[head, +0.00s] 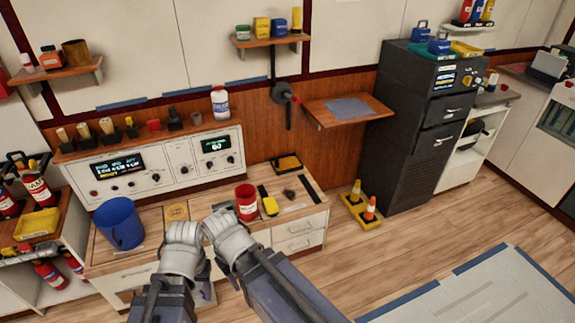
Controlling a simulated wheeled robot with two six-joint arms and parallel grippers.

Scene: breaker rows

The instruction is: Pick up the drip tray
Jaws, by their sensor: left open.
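I cannot tell for sure which thing is the drip tray. A shallow yellow tray (37,224) lies on the left shelf unit beside the fire extinguishers. A small black and yellow tray-like item (286,163) lies at the back of the workbench. Another yellow tray (466,48) is on top of the dark cabinet. My left gripper (205,292) is low in front of the workbench, partly hidden by my own arm; it is open and apart from all three. My right arm shows beside it, but its gripper is hidden.
A blue bucket (119,223) stands on the workbench's left side. A red can (246,202) and a yellow item (269,205) stand right of my arms. Yellow-based cones (362,210) stand on the floor by the dark cabinet (420,120).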

